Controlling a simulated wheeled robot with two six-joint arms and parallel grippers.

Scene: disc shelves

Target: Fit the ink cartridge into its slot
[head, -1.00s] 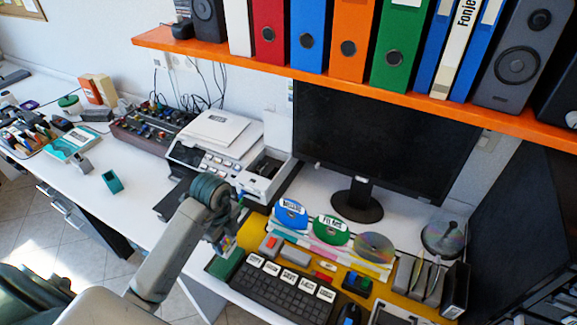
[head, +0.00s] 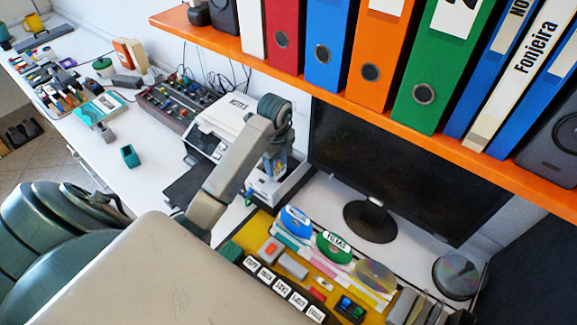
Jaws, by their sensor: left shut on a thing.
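My left gripper (head: 274,164) is shut on the ink cartridge (head: 271,170), a small piece with a coloured label, mostly hidden by the fingers. It is in front of or above the right-hand part of the white printer (head: 222,122), where the cartridge slot is. The slot is hidden behind my gripper and forearm, so I cannot tell whether the cartridge touches it. The grey-white housing of that part (head: 292,186) shows to the right and below the gripper. My right gripper is not in view.
The monitor (head: 400,165) stands close to the right of the gripper. The orange shelf (head: 225,45) with binders hangs above. A teal open box (head: 130,156) stands on the white desk at left.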

